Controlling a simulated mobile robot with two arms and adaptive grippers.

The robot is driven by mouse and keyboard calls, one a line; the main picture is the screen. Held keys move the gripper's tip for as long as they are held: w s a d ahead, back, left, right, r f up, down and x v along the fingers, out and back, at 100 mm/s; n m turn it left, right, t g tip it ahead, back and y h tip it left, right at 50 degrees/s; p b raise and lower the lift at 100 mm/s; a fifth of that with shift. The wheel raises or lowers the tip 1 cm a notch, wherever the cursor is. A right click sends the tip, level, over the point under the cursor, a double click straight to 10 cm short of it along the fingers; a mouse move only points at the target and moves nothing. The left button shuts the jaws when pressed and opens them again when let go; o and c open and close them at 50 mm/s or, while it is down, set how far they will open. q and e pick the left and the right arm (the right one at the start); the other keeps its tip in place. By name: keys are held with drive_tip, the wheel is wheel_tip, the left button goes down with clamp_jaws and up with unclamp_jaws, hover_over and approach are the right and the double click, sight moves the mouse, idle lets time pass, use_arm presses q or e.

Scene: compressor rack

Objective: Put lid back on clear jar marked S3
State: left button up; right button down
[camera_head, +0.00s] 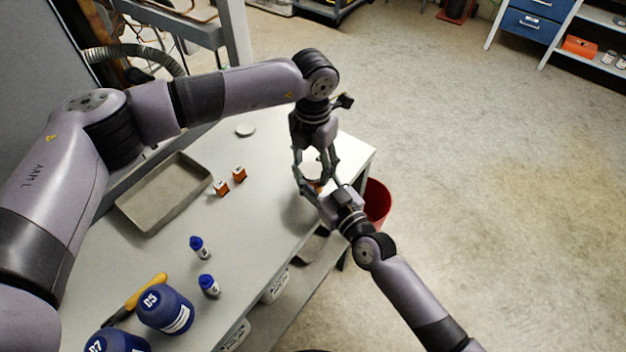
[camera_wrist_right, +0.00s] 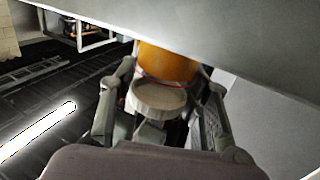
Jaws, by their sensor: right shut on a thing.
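A jar with orange contents (camera_head: 318,186) is between my two grippers over the right part of the table; its marking cannot be read. My right gripper (camera_head: 318,194) comes from the lower right and is shut on it. In the right wrist view the orange body (camera_wrist_right: 168,62) and a round white end piece (camera_wrist_right: 158,97) show between the fingers; whether that piece is a lid cannot be told. My left gripper (camera_head: 314,176) points down at the jar, fingers either side; its grip is hidden. A round pale disc, perhaps a lid (camera_head: 245,130), lies flat on the table.
A grey tray (camera_head: 128,218) lies on the table's left. Two small orange-and-white items (camera_head: 239,174) and two blue-capped bottles (camera_head: 209,286) stand nearby. Blue jars D5 (camera_head: 165,309) and D7 (camera_head: 112,341) stand in front. A red bin (camera_head: 377,203) stands beyond the right edge.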

sight(313, 170)
use_arm(q)
drive_tip(key=c, duration=1.1)
drive_tip(key=m, duration=0.6)
drive_tip(key=shift+w, duration=0.1)
drive_tip(key=shift+a, duration=0.1)
drive_tip(key=o, duration=1.3)
drive_tip(key=shift+r, duration=0.1)
drive_tip(key=shift+r, duration=2.15)
